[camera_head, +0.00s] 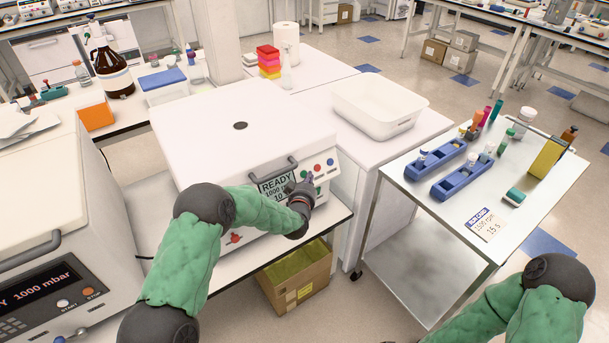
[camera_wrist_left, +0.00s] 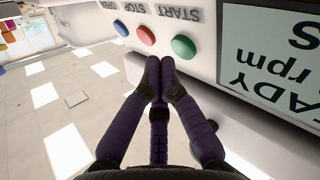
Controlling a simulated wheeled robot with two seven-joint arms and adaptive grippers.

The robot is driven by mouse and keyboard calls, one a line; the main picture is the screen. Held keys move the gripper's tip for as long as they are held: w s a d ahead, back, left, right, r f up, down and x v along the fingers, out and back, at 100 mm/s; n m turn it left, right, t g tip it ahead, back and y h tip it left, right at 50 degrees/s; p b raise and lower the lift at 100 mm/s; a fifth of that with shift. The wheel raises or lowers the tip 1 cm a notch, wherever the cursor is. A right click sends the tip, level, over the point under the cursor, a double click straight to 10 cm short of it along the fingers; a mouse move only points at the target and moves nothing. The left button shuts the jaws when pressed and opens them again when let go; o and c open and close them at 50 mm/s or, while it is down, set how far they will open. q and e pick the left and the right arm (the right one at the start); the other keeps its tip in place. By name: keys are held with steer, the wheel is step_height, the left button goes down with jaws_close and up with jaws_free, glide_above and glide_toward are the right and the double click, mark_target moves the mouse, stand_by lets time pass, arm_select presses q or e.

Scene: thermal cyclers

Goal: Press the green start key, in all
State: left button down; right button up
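The white machine (camera_head: 250,125) has a front display (camera_head: 273,188) reading READY, 1000 rpm and a partly covered last line. The green start key (camera_wrist_left: 183,47) shows in the left wrist view, with the red stop key (camera_wrist_left: 147,34) and a blue key (camera_wrist_left: 120,28) beside it. My left gripper (camera_head: 308,187) is at the panel, beside the display. In the left wrist view its fingers (camera_wrist_left: 161,70) are shut together, empty, with their tips just short of the green and red keys in the picture. I cannot tell whether they touch the panel. My right gripper is out of view.
A run card (camera_head: 486,224) on the metal cart (camera_head: 430,215) reads 1500 rpm, 15 s. Blue racks (camera_head: 461,177) stand there too. A white tub (camera_head: 378,105) is on the bench behind. A second machine (camera_head: 45,210) is at left. A cardboard box (camera_head: 298,281) is below.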

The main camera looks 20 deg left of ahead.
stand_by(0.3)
arm_select(q)
steer(key=shift+w+a+f+b, duration=0.2)
steer(key=shift+w+a+b, duration=0.1)
steer(key=shift+b, duration=0.25)
steer(key=shift+w+a+f+b, duration=0.1)
steer(key=shift+a+f+b, duration=0.05)
steer(key=shift+a+b, duration=0.15)
stand_by(0.6)
steer(key=shift+d, duration=0.15)
steer(key=shift+s+d+r, duration=0.35)
steer(key=shift+s+d, duration=0.1)
stand_by(0.5)
steer(key=s+d+r+p, duration=0.2)
steer(key=d, duration=0.1)
steer(key=shift+s+d, duration=0.25)
steer(key=shift+s, duration=0.1)
stand_by(0.7)
